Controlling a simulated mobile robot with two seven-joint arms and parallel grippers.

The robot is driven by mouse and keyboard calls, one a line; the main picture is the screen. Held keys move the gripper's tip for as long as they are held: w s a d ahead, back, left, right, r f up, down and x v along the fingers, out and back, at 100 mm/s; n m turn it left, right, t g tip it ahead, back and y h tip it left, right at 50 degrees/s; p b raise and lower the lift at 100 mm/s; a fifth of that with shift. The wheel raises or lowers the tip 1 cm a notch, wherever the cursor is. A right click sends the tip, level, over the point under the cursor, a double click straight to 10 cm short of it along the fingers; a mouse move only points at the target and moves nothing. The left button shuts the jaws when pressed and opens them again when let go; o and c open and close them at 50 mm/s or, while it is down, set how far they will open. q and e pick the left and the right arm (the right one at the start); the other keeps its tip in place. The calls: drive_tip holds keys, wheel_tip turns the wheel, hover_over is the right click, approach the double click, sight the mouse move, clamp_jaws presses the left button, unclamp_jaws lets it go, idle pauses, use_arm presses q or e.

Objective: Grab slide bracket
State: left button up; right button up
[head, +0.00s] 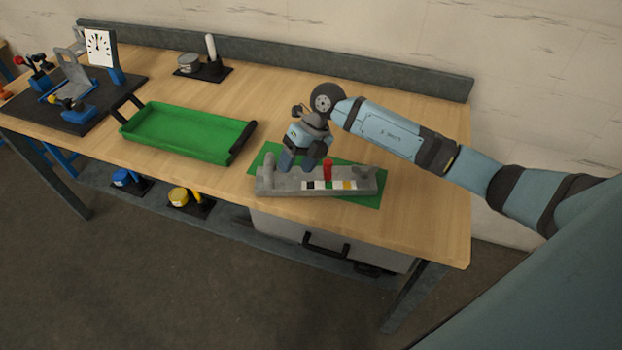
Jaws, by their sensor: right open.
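A grey long block (285,185) lies on a green mat (371,197) near the table's front edge. A grey upright bracket (73,69) stands on a black plate at the far left. I cannot tell which part is the slide bracket. My left gripper is out of view.
A green tray (180,134) with black handles lies left of the mat. The black plate (101,117) carries blue clamps and a white dial (100,47). A black stand (212,75) with a white post is at the back. The table's right end is clear.

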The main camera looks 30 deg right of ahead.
drive_tip(key=w+d+r+m+h, duration=0.1)
drive_tip(key=w+d+r+h, duration=0.15)
drive_tip(key=d, duration=0.25)
drive_tip(key=w+d+r+h, duration=0.1)
drive_tip(key=d+r+h, duration=0.15)
drive_tip(key=d, duration=0.35)
drive_tip(key=h+p, duration=0.1)
drive_tip(key=p, duration=0.1)
hover_over(328, 161)
wheel_tip(328, 161, down, 9)
drive_tip(key=shift+w+d+r, duration=0.1)
drive_tip(key=shift+w+r, duration=0.05)
drive_tip(key=f, duration=0.1)
drive_tip(key=f+p, duration=0.1)
drive_tip(key=f, duration=0.2)
drive_tip(key=shift+s+f, duration=0.3)
drive_tip(key=shift+f, duration=0.45)
clamp_jaws()
